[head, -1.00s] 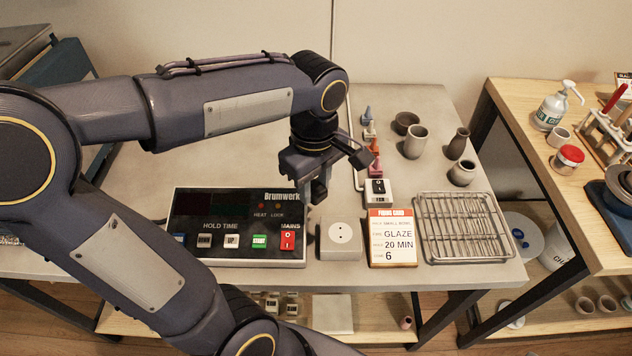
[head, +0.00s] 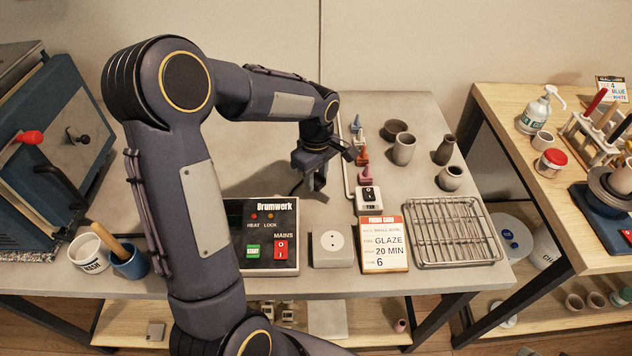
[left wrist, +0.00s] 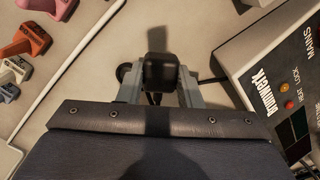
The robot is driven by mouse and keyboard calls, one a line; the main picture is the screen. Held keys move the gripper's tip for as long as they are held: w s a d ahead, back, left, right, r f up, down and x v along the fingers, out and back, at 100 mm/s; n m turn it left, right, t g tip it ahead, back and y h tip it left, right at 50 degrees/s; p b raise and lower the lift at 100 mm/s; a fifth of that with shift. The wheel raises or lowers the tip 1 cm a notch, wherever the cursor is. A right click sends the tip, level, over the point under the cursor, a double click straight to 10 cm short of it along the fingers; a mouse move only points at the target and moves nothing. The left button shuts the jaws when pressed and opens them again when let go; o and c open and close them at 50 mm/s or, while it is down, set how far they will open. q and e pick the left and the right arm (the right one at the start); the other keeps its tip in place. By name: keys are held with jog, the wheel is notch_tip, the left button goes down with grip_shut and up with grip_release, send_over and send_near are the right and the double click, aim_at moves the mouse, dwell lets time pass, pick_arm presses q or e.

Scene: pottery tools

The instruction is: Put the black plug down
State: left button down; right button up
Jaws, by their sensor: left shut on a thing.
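My left gripper (head: 316,180) is over the grey table (head: 415,110), behind the control box and the white socket box (head: 332,248). In the left wrist view its fingers (left wrist: 160,88) are shut on the black plug (left wrist: 160,70). A dark cable shows to the right of the plug there, running toward the control box. The plug's shadow falls on the table just beyond it. I cannot tell whether the plug touches the table. In the head view the plug is mostly hidden by the gripper. My right gripper is not in view.
The control box (head: 285,262) is partly behind my left arm. Coloured cones (head: 362,155), a fan switch (head: 369,197), a firing card (head: 384,244), a wire rack (head: 455,233) and small pots (head: 403,149) stand to the right. Bare table lies behind the control box.

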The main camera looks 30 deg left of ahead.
aim_at(316, 187)
pick_arm(q)
notch_tip(316, 187, down, 3)
jog(key=shift+r, duration=0.15)
jog(key=shift+f+b, duration=0.6)
jog(key=c, duration=1)
grip_release()
